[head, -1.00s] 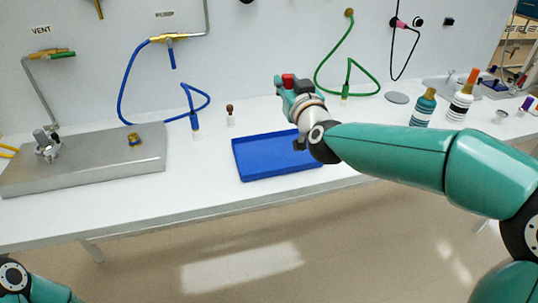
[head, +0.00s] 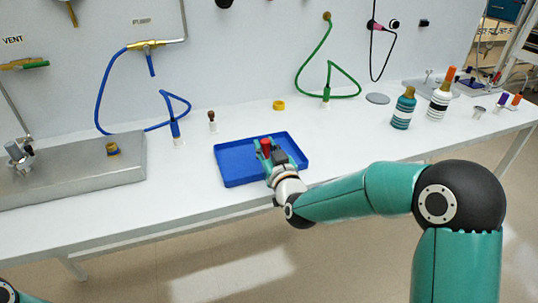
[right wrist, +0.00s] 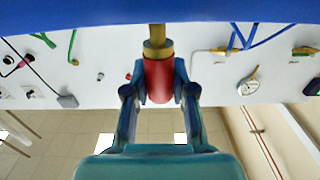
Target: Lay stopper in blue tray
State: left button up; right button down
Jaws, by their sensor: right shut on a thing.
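The blue tray (head: 233,177) lies flat on the white bench, a shallow tray with a raised rim. My right gripper (head: 270,152) is over the tray, reaching in across its front edge. It is shut on a red stopper (head: 266,147) with a brass-coloured end. In the right wrist view, the stopper (right wrist: 158,82) sits between the two fingers, and its brass end points toward the blue tray (right wrist: 80,12). Whether that end touches the tray floor I cannot tell. My left gripper is out of view.
A small brown-topped vial (head: 212,122) and a yellow ring (head: 279,105) stand behind the tray. A metal plate (head: 75,170) is at left. Striped bottles (head: 404,108) stand at right. Blue (head: 108,95) and green (head: 318,55) hoses hang behind. Bench right of the tray is clear.

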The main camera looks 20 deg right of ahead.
notch_tip(320, 180, down, 3)
jog(key=shift+r, duration=0.2)
jog(key=c, duration=1)
grip_release()
